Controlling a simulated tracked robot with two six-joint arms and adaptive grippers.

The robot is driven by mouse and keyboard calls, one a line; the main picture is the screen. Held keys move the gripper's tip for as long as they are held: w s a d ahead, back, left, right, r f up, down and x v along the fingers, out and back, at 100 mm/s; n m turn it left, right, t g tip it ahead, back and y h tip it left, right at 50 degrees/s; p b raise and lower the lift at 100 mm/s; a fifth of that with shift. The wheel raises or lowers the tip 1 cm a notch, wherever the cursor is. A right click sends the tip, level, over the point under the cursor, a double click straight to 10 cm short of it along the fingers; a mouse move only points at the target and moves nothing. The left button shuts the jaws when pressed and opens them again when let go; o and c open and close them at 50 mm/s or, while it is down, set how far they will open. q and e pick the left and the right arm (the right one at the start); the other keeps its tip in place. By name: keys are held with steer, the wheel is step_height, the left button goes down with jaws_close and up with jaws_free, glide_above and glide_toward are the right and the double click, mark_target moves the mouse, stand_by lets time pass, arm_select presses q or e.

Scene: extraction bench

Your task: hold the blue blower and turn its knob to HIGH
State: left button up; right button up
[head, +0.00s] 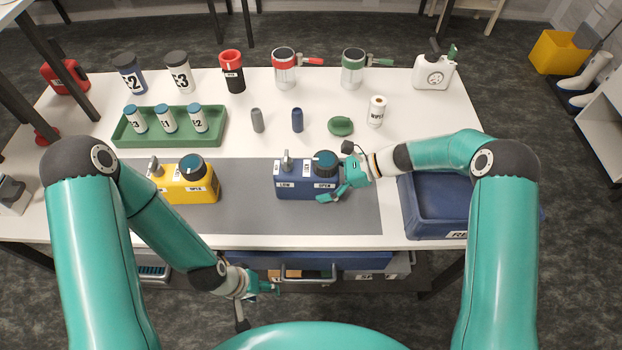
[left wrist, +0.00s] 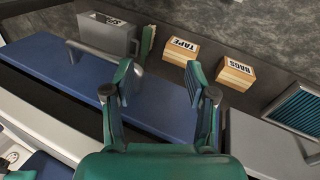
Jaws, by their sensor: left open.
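The blue blower (head: 297,190) stands on the grey mat in the middle of the table. It has a LOW label at its left, an OPEN label at its right, a dark round cap on the right of its top and a small grey upright part on the left of its top. My right gripper (head: 342,192) is at the blower's right end; I cannot tell whether it touches it or how far it is closed. My left gripper (head: 264,287) is low in front of the table's front edge, away from the blower. In the left wrist view the left gripper (left wrist: 165,80) is open and empty.
A yellow blower (head: 190,187) stands left on the mat (head: 240,215). A blue bin (head: 435,225) is at the right. A green tray (head: 170,137) holds several canisters. A drawer with a bar handle (head: 305,272) is below the table, near my left gripper.

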steer(key=shift+b+x, duration=0.35)
steer(key=shift+x, duration=0.65)
arm_select(q)
steer(key=shift+f, duration=0.55)
arm_select(e)
steer(key=shift+c, duration=0.2)
steer(key=c, duration=0.9)
steer(key=shift+s, duration=0.1)
